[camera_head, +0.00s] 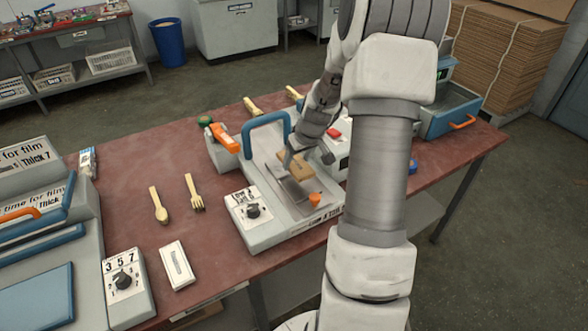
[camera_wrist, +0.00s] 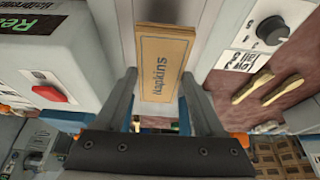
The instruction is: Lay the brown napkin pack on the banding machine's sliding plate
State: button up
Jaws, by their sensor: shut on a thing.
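The brown napkin pack (camera_head: 301,168), printed "Napkins", is over the banding machine's grey sliding plate (camera_head: 285,190). My gripper (camera_head: 290,158) is shut on the pack. In the wrist view the pack (camera_wrist: 164,65) shows between the two fingertips of my gripper (camera_wrist: 160,85), its long side running away from the palm. I cannot tell whether the pack touches the plate. The banding machine (camera_head: 240,160) has a blue arched handle, an orange lever, a dial and an orange knob at the plate's near end. My arm hides part of its right side.
Another machine with a red button (camera_wrist: 48,94) stands close beside my gripper. A dial unit (camera_head: 125,285) is at front left.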

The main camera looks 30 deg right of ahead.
aim_at(294, 169)
jog(key=shift+w+a+f, duration=0.15)
jog(key=shift+w+f, duration=0.3)
jog(key=shift+w, duration=0.2)
jog(key=shift+f, duration=1.95)
jog(key=shift+f, duration=0.2)
jog(key=o, duration=1.4)
jog(key=shift+r, duration=0.1)
jog(key=shift+r, duration=0.2)
jog(key=v, duration=1.1)
jog(key=shift+s+r, duration=0.25)
jog(key=shift+r, duration=0.1)
